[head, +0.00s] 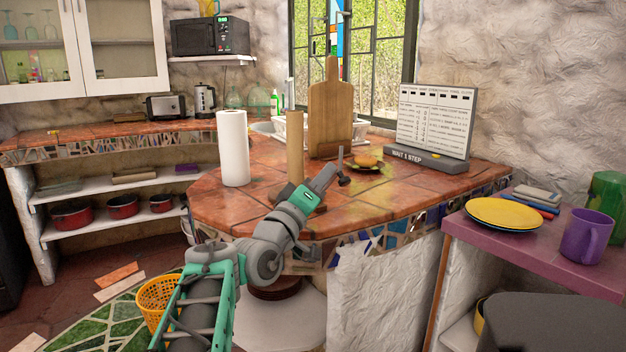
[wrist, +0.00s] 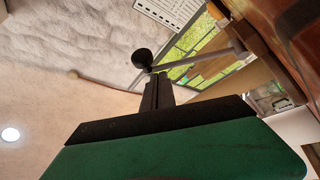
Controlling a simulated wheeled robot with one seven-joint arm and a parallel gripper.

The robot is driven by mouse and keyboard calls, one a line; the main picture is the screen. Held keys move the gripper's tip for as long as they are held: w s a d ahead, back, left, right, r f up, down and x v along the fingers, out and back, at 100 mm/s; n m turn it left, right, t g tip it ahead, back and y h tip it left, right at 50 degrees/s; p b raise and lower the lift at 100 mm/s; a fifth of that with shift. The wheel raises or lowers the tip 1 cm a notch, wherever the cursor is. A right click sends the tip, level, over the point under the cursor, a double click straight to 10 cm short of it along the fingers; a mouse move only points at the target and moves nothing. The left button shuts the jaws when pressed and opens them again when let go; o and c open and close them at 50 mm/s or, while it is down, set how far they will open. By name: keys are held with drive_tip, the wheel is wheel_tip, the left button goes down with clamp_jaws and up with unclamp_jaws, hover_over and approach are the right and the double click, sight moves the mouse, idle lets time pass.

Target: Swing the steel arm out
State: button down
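The steel arm is a thin grey rod with a black ball knob at one end. In the wrist view the rod (wrist: 205,62) runs right from the knob (wrist: 142,58) toward a thicker grey end. In the head view the rod (head: 340,159) and knob (head: 344,181) show over the counter at the end of my gripper (head: 331,174). In the wrist view the dark fingers of my gripper (wrist: 157,80) are close together, with their tips right by the rod beside the knob. I cannot tell whether they touch it. Where the rod is mounted is unclear.
A wooden post (head: 294,130) and a paper towel roll (head: 232,148) stand left of my gripper on the tiled counter (head: 252,205). A cutting board (head: 330,112), a plate with a bun (head: 367,163) and a sign reading "WAIT 1 STEP" (head: 432,125) stand behind and right.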

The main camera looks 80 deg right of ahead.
drive_tip(key=w+a+p, duration=0.1)
drive_tip(key=w+a, duration=0.5)
drive_tip(key=a, duration=0.1)
drive_tip(key=shift+a+f, duration=0.25)
drive_tip(key=shift+f, duration=0.2)
